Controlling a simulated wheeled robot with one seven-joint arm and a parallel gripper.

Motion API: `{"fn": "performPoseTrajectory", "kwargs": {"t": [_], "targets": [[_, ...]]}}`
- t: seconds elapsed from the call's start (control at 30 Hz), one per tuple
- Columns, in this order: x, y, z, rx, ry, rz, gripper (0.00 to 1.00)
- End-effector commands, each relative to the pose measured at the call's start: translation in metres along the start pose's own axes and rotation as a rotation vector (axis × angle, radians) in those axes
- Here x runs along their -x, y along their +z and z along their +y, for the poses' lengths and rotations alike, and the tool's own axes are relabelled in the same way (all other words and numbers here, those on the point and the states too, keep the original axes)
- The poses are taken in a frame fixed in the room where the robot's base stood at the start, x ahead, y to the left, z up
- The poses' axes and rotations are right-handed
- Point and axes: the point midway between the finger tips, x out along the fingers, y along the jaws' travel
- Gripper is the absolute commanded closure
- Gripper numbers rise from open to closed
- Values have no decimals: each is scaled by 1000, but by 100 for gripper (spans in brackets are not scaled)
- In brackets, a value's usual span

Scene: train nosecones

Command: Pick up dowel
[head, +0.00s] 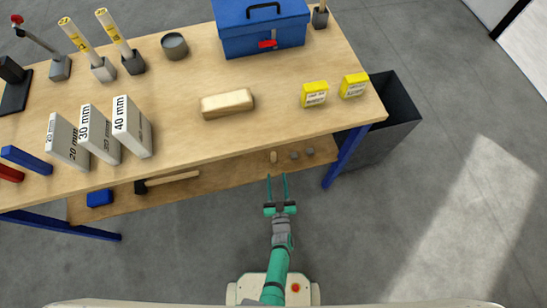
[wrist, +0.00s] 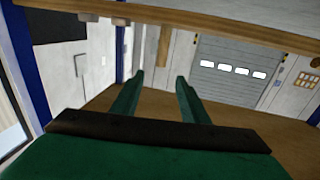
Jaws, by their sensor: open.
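The dowel (head: 273,157) is a short light-wood peg standing upright on the lower shelf, near its front edge under the workbench. In the wrist view, which is upside down, the dowel (wrist: 164,46) hangs from the shelf at the top. My gripper (head: 277,176) is open and empty, low in front of the shelf. Its two green fingers point at the dowel. In the wrist view the dowel lines up with the gap between the fingers (wrist: 160,76), apparently beyond their tips.
Two small grey round pieces (head: 302,153) stand right of the dowel. The lower shelf (head: 222,178) also holds a hammer (head: 165,180) and a blue block (head: 99,198). The bench top (head: 205,135) overhangs above. A blue leg (head: 344,160) and dark bin (head: 392,118) stand at right.

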Motion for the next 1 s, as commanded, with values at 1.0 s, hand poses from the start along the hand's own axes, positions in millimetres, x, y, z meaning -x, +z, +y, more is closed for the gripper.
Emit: {"fn": "performPoseTrajectory", "kwargs": {"t": [1.0], "targets": [[-111, 4, -2, -5, -15, 7, 60]]}}
